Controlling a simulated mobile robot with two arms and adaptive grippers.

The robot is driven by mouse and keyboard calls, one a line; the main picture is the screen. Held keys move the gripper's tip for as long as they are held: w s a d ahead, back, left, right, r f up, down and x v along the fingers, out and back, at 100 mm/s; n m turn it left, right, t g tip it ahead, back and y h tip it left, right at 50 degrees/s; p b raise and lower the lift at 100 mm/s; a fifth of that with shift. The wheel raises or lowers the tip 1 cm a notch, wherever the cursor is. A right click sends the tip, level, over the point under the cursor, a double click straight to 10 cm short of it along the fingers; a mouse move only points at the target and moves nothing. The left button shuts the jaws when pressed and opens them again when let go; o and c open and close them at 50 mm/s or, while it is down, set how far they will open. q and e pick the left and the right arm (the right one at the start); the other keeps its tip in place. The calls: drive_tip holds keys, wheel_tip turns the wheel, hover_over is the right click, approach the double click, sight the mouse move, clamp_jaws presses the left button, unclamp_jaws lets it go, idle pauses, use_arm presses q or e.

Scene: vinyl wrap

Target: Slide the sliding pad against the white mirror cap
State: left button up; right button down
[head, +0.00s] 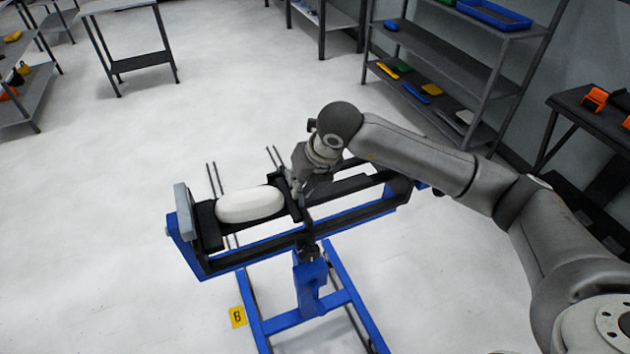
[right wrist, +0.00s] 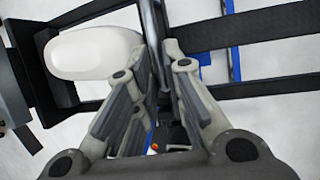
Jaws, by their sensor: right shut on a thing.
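The white mirror cap (head: 250,204) lies lengthwise on the dark rails of a blue stand, and it also shows in the right wrist view (right wrist: 95,54). The sliding pad (right wrist: 150,28) is a narrow upright piece at the cap's right end, partly hidden by my gripper. The pad and cap are very close; I cannot tell if they touch. My right gripper (head: 297,188) is shut on the sliding pad from above, its fingers on either side in the right wrist view (right wrist: 162,58). My left gripper is not in view.
A grey end pad (head: 186,210) stands at the left end of the blue stand (head: 310,285). The rails right of my gripper are bare. Shelves (head: 440,95) with trays stand behind, and a side table (head: 590,115) is at right. The floor around the stand is mostly clear.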

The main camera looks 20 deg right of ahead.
drive_tip(key=shift+a, duration=0.35)
drive_tip(key=c, duration=1.9)
unclamp_jaws()
drive_tip(key=shift+s, duration=0.1)
drive_tip(key=shift+o, duration=0.4)
drive_tip(key=shift+a, duration=0.2)
drive_tip(key=shift+d, duration=0.1)
drive_tip(key=shift+d+r, duration=0.1)
drive_tip(key=shift+r, duration=0.4)
drive_tip(key=v, duration=1.1)
drive_tip(key=shift+d, duration=0.2)
drive_tip(key=shift+s, duration=0.1)
